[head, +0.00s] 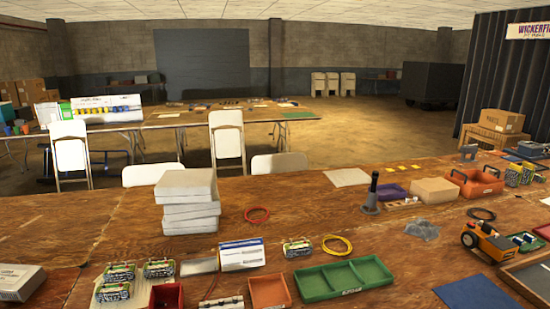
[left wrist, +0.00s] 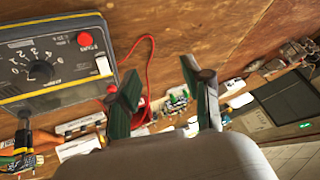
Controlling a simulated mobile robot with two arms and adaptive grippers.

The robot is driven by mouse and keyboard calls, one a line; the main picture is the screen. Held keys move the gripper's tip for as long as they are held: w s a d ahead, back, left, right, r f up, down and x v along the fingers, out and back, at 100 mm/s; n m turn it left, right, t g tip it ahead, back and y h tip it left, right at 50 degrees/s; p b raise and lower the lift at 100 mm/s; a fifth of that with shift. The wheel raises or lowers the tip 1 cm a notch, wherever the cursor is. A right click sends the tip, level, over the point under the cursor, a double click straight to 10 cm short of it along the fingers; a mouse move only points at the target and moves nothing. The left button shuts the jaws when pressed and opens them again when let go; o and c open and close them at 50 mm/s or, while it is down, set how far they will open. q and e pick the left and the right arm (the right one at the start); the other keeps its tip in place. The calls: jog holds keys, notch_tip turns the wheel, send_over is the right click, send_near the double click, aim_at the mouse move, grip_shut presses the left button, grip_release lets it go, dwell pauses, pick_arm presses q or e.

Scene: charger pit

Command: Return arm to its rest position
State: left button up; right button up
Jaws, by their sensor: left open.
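My left gripper (left wrist: 159,78) shows in the left wrist view with its two dark green fingers spread apart. Nothing sits between the fingertips, and the brown wooden surface shows behind them. A small green circuit board (left wrist: 175,101) shows beyond the gap between the fingers, lower in the picture than the fingertips. Whether the fingers touch anything cannot be told. Neither arm shows in the head view, and my right gripper is in neither view.
In the left wrist view, a grey charger with a dial (left wrist: 45,72) is left of the fingers, with a red cable (left wrist: 149,55) beside it. In the head view, the wooden table (head: 330,215) holds stacked white boxes (head: 190,200), a green tray (head: 343,279) and a yellow cable ring (head: 337,246).

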pick_arm(q)
jog(key=s+d+r+m+h, duration=0.1)
jog(key=s+d+m+h, duration=0.25)
jog(key=s, duration=0.45)
jog(key=s+d+m+h, duration=0.3)
jog(key=s+d+m, duration=0.2)
jog(key=s, duration=0.3)
notch_tip(320, 180, down, 28)
jog(key=g+b, duration=0.2)
jog(key=b, duration=0.3)
jog(key=s+a+f+b, duration=0.1)
jog(key=s+f+b, duration=0.1)
jog(key=s+f, duration=0.7)
jog(key=s+a+f+g+b, duration=0.1)
jog(key=s+a+f+b, duration=0.1)
jog(key=s+f, duration=0.7)
notch_tip(320, 180, down, 6)
jog(key=shift+f+b, duration=0.1)
jog(key=shift+b, duration=0.4)
